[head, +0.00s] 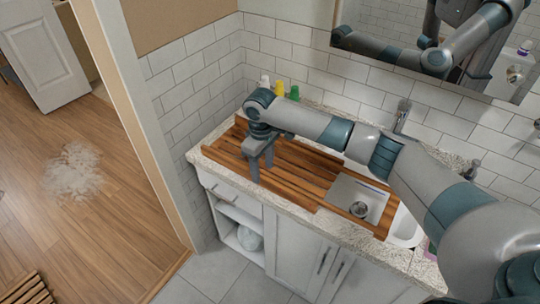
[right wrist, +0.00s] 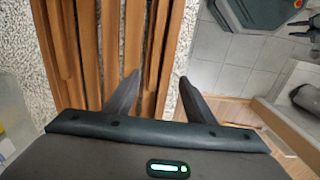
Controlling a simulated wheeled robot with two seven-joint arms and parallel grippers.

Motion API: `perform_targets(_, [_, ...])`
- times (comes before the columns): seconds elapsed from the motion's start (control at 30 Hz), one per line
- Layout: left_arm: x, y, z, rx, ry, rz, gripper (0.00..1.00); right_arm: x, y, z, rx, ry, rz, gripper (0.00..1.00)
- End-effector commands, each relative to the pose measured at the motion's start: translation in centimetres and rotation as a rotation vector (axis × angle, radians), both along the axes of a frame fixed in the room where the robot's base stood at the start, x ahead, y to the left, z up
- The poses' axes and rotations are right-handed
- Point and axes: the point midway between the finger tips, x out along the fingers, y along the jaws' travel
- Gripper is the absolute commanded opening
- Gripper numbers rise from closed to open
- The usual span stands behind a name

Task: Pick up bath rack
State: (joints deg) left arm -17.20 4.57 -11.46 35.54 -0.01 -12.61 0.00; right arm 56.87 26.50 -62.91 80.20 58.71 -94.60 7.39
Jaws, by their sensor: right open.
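The bath rack (head: 305,183) is a long brown wooden slatted board. It lies flat across the stone countertop and over part of the white sink, with a grey square section towards its right end. My right gripper (head: 260,168) points down at the front edge of the rack, left of its middle. In the right wrist view my open right gripper (right wrist: 160,82) has one finger over the slats and the other beyond the front rail (right wrist: 158,60). The rail lies between them in the picture; contact cannot be told.
Yellow, green and white bottles (head: 279,88) stand at the back of the counter. A faucet (head: 402,115) rises behind the sink (head: 406,228). A white cabinet (head: 295,245) is below, a tiled wall and mirror behind. The wooden floor (head: 120,215) at left is mostly open.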

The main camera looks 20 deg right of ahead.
Motion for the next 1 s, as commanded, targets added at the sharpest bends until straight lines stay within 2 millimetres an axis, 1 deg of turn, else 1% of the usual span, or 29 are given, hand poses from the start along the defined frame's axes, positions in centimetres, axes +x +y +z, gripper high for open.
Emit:
perform_targets(0.1, [0.0, -0.02, 0.46, 0.0, 0.0, 0.0, 0.35, 0.0, -0.03, -0.97, -0.001, 0.001, 0.0, 0.49])
perform_targets(0.2, [0.0, -0.02, 0.47, 0.0, 0.0, 0.0, 0.35, 0.01, -0.05, -1.36, -0.001, -0.001, 0.001, 0.49])
perform_targets(0.63, [0.01, -0.02, 0.41, 0.0, 0.0, 0.0, 0.35, 0.01, -0.07, -1.38, -0.001, -0.001, 0.001, 0.49])
perform_targets(0.83, [0.01, -0.02, 0.41, 0.0, 0.0, 0.0, 0.35, 0.02, -0.08, -1.37, -0.002, -0.001, 0.001, 0.01])
perform_targets(0.87, [0.01, -0.02, 0.41, 0.0, 0.0, 0.0, 0.35, 0.02, -0.08, -1.37, -0.002, -0.001, 0.001, 0.0])
perform_targets(1.0, [0.01, -0.02, 0.44, 0.0, 0.0, 0.0, 0.35, 0.14, -0.07, -1.19, -0.001, -0.004, 0.0, 0.0])
